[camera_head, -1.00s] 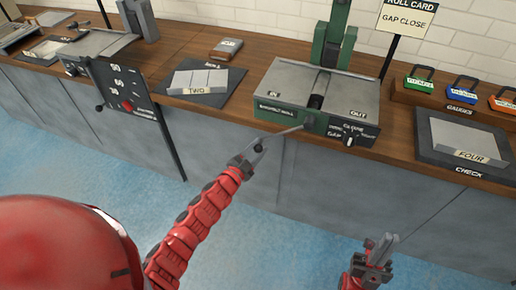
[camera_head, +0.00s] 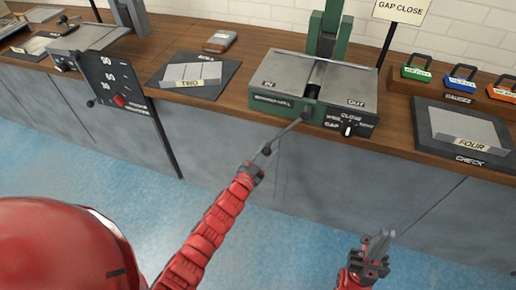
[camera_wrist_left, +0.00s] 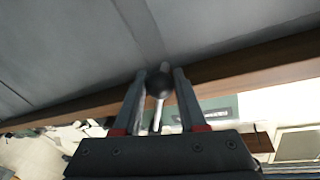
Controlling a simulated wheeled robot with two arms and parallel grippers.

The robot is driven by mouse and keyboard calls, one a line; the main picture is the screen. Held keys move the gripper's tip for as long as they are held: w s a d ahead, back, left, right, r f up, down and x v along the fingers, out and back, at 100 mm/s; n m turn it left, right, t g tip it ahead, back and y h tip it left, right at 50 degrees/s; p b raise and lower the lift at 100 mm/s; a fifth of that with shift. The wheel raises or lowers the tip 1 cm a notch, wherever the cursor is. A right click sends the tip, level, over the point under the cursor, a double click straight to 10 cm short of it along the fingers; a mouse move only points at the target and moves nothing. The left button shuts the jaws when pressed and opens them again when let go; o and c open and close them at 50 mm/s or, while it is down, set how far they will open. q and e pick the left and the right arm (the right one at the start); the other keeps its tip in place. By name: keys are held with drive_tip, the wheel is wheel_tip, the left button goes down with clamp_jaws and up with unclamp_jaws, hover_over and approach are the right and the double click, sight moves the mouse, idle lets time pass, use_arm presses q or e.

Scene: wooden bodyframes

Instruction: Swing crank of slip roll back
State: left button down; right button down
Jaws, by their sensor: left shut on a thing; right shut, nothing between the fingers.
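The slip roll (camera_head: 283,75) is a grey and green machine on the wooden bench, with "IN" at its left and "OUT" at its right. Its crank (camera_head: 288,129) is a thin grey rod slanting down and left from a hub on the front face, out over the bench edge. My left gripper (camera_head: 265,152) is shut on the crank's outer end. In the left wrist view, the dark ball knob (camera_wrist_left: 159,84) of the crank sits between the fingers (camera_wrist_left: 158,95). My right gripper (camera_head: 379,243) is shut and empty, low in front of the bench and apart from everything.
A lever marked "CLOSE" (camera_head: 348,130) is on the machine's front right. A mat with plate "FOUR" (camera_head: 468,127) lies at right, below coloured gauges (camera_head: 461,82). Plate "TWO" (camera_head: 193,75) lies at left, near a black dial panel (camera_head: 115,82). The floor in front is free.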

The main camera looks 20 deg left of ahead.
use_arm(q)
drive_tip(key=d+f+n+t+y+b, duration=0.1)
drive_tip(key=d+f+n+t+b, duration=0.3)
drive_tip(key=d+n, duration=0.6)
drive_tip(key=d+r+n+y+b, duration=0.1)
drive_tip(key=d+r+n+y, duration=0.1)
drive_tip(key=d+r+n, duration=0.2)
drive_tip(key=d+r+n+g+y+b, duration=0.1)
drive_tip(key=d+r+n, duration=0.3)
drive_tip(key=d, duration=0.6)
drive_tip(key=shift+s+d+n+y+b, duration=0.4)
drive_tip(key=shift+n+y, duration=0.2)
drive_tip(key=shift+n, duration=0.3)
drive_tip(key=shift+r, duration=0.15)
drive_tip(key=shift+c, duration=2.4)
unclamp_jaws()
drive_tip(key=shift+d, duration=0.1)
drive_tip(key=shift+r, duration=0.1)
